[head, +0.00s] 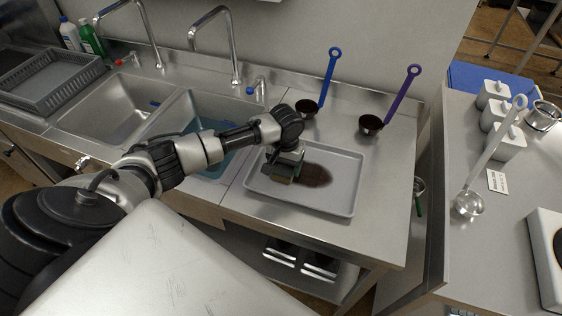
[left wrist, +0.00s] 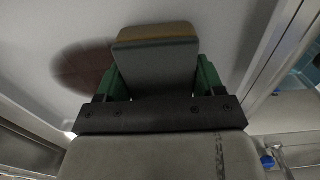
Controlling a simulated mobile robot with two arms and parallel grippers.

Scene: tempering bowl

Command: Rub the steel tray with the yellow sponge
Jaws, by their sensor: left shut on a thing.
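The steel tray (head: 335,202) lies on the counter right of the sinks, with a dark reddish-brown stain (head: 312,175) on its floor. My left gripper (head: 286,166) is over the tray's left part, at the stain's left edge. It is shut on the sponge (head: 280,179). In the left wrist view the sponge (left wrist: 156,66) sits between the green fingers, a grey block with a yellowish-brown band at its far edge. The stain (left wrist: 85,72) shows left of it there. Whether the sponge touches the tray is hidden. My right gripper is out of view.
Two dark ladles, with a blue handle (head: 330,76) and a purple handle (head: 403,95), stand behind the tray. Sinks (head: 115,108) with taps lie to the left. A side counter at right holds white canisters (head: 505,142) and a steel ladle (head: 468,204).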

